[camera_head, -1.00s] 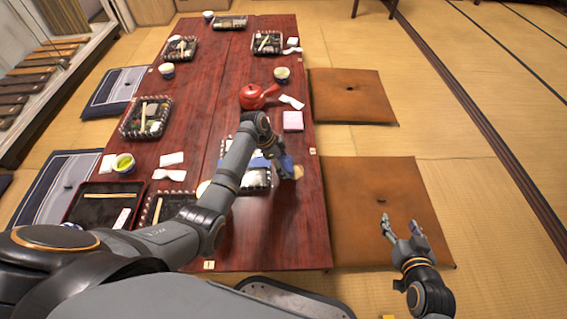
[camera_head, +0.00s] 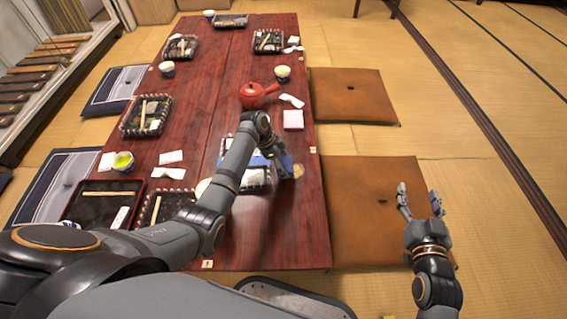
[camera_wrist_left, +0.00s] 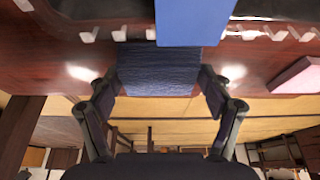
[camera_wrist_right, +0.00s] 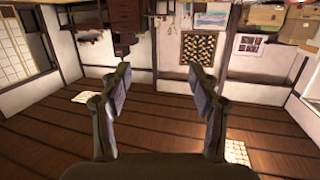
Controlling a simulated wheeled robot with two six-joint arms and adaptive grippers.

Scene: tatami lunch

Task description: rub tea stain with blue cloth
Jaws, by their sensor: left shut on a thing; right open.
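My left gripper (camera_head: 286,170) reaches over the table's right side and is shut on the blue cloth (camera_wrist_left: 158,72). Whether the cloth touches the stain cannot be told. My right gripper (camera_head: 419,196) is open and empty, right of the table above the floor cushion's edge.
A brown cushion (camera_head: 365,185) lies right of the table. Open tatami lies further right.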

